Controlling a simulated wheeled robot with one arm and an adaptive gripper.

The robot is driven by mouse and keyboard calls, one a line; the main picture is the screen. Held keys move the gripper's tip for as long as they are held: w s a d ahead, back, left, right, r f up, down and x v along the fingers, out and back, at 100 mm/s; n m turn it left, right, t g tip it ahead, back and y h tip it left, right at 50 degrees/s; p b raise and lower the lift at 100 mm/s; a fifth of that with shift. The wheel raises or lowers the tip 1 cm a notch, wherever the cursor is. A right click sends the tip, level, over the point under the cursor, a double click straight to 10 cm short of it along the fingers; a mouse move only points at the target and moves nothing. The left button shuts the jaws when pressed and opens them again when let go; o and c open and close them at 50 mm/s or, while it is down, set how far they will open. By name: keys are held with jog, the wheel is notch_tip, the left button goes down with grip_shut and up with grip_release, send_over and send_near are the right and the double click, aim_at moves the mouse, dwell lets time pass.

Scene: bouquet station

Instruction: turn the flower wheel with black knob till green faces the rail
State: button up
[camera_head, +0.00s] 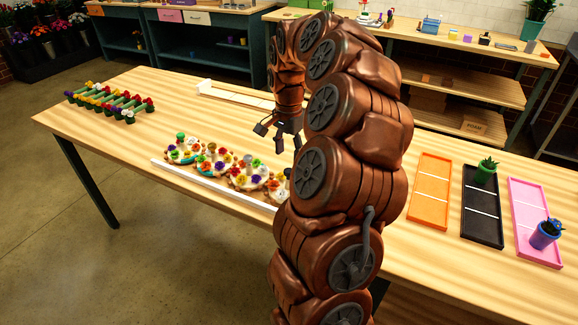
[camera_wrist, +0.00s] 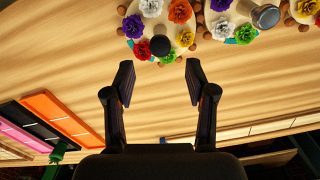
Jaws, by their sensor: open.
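The black-knob flower wheel (camera_wrist: 143,38) is at the top of the wrist view. Its round black knob (camera_wrist: 160,45) stands at the centre, with white, orange, purple, red, yellow and green flowers around it. The green flower (camera_wrist: 168,57) is on the side toward my gripper. In the head view this wheel (camera_head: 279,187) is at the right end of the row, partly hidden by my arm. A white rail (camera_head: 205,181) runs along the row's near side, away from my gripper. My gripper (camera_wrist: 160,66) is open and empty; the knob lies just ahead of its fingertips, between their lines.
A neighbouring wheel with a grey knob (camera_wrist: 265,16) sits close beside it. Orange (camera_head: 432,190), black (camera_head: 482,208) and pink (camera_head: 530,222) trays lie on the right, two bearing potted plants. A flower rack (camera_head: 110,102) stands at the far left.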

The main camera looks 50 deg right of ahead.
aim_at(288, 170)
jog(key=shift+f+p, duration=0.8)
jog(key=shift+f, duration=2.2)
